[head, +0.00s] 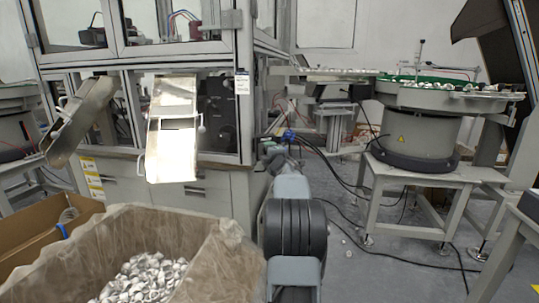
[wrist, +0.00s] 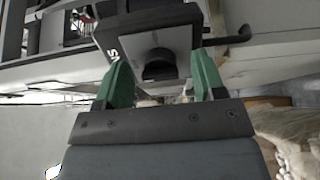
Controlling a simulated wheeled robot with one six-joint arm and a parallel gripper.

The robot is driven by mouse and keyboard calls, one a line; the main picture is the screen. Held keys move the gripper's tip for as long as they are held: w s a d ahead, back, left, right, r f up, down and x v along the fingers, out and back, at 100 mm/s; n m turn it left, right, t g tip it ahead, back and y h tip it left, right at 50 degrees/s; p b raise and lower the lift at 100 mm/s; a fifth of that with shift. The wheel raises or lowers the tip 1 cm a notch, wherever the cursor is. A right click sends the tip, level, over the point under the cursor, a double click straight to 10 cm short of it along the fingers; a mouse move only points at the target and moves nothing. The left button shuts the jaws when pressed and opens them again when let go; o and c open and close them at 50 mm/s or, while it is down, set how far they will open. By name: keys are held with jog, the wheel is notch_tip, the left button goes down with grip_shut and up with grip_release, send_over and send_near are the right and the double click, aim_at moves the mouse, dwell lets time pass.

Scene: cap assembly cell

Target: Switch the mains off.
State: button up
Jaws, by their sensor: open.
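In the wrist view a dark switch box with a grey face (wrist: 178,32) is ahead, with the letters "NS" readable on its edge. A round black knob (wrist: 159,66) stands out from that face. My gripper (wrist: 154,52) is open, its two green fingers apart on either side of the knob. I see no clear contact between fingers and knob. The knob's setting cannot be read. In the head view my arm reaches forward to the right front corner of the machine cabinet (head: 222,195). There my arm hides most of the gripper, and the switch cannot be made out.
A lined carton (head: 235,262) of small white caps stands front left, beside a brown box (head: 22,228). Two metal chutes (head: 172,150) hang from the machine. A bowl feeder (head: 420,135) stands on a grey stand at right. Cables (head: 380,240) cross the floor between.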

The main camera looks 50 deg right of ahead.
jog(key=p+v, duration=0.1)
jog(key=v, duration=1.2)
jog(key=shift+s+a, duration=0.2)
jog(key=shift+s, duration=0.1)
jog(key=shift+f, duration=0.1)
